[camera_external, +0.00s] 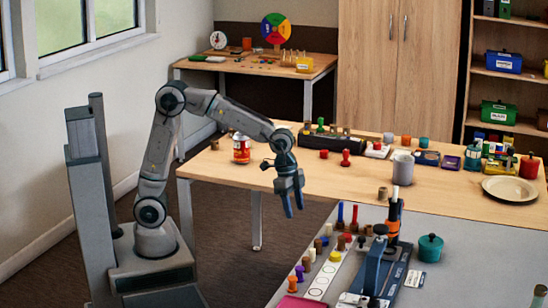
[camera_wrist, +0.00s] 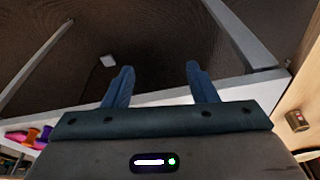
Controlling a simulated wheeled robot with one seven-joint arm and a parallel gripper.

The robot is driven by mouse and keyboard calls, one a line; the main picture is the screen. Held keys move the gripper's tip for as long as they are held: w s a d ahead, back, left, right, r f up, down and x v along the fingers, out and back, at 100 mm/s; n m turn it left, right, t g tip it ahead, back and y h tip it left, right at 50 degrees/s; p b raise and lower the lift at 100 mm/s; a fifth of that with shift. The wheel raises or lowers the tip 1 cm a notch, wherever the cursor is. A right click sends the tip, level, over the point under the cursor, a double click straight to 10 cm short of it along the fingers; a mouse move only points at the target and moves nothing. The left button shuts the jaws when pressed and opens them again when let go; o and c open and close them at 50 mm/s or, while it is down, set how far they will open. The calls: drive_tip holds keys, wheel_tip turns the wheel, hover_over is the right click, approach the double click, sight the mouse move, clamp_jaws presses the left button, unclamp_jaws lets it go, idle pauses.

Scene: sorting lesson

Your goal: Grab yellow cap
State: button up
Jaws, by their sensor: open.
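A small yellow cap-like piece (camera_external: 335,256) stands on the grey table, at the upper end of a white strip with printed circles (camera_external: 320,280). It is small in this view, and I cannot make it out in the wrist view. My gripper (camera_external: 293,208) hangs fingers down, left of and above the yellow piece, over the gap in front of the wooden table. In the wrist view my gripper (camera_wrist: 160,72) has its two blue fingers apart with nothing between them. The dark floor shows beyond them.
Purple and orange pegs (camera_external: 292,283) and several corks and blue pegs crowd around the strip. A blue press-like stand (camera_external: 375,262) and a teal pot (camera_external: 430,247) stand to its right. The wooden table (camera_external: 245,175) holds a can (camera_external: 241,148) and a mug (camera_external: 402,168).

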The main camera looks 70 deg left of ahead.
drive_tip(key=w+d+r+m+h+p, duration=0.1)
drive_tip(key=d+r+m+p, duration=0.3)
drive_tip(key=d+r+p, duration=0.55)
drive_tip(key=m+g+h, duration=0.1)
drive_tip(key=m, duration=0.1)
approach(335, 254)
drive_tip(key=b+x, duration=0.1)
drive_tip(key=x, duration=0.7)
drive_tip(key=shift+d+f, duration=0.1)
drive_tip(key=shift+f, duration=0.05)
drive_tip(key=shift+c, duration=0.2)
drive_tip(key=c, duration=1)
drive_tip(key=shift+c, duration=0.2)
